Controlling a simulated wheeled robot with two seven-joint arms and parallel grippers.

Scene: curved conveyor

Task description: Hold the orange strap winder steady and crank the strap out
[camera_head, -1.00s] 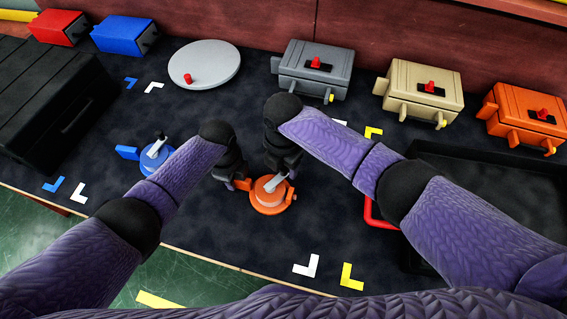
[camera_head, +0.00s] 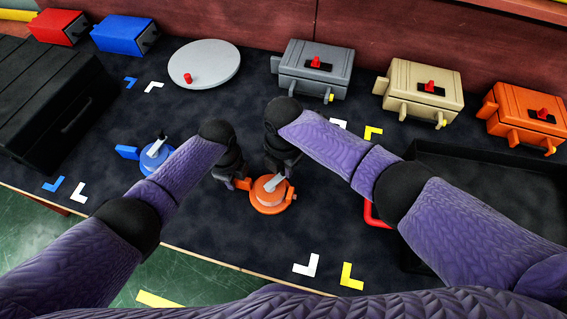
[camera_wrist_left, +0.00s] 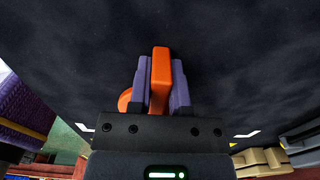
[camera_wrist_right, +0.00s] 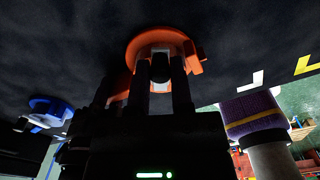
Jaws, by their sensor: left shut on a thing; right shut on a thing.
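The orange strap winder (camera_head: 268,203) lies on the dark table in front of me, with a grey crank arm (camera_head: 274,184) on top. My left gripper (camera_wrist_left: 161,82) is shut on the winder's flat orange handle (camera_wrist_left: 161,65), at the winder's left side in the head view. My right gripper (camera_wrist_right: 160,80) is above the winder and shut on the dark crank knob (camera_wrist_right: 160,68). The contact at the knob is partly hidden by the fingers. An orange tab (camera_head: 291,194) sticks out at the winder's right side.
A blue winder (camera_head: 155,158) stands to the left. A black case (camera_head: 55,105), a grey turntable (camera_head: 205,62) and several coloured boxes, including a grey one (camera_head: 314,72), line the left and back. A black tray (camera_head: 480,165) is at right. The front table is clear around corner marks.

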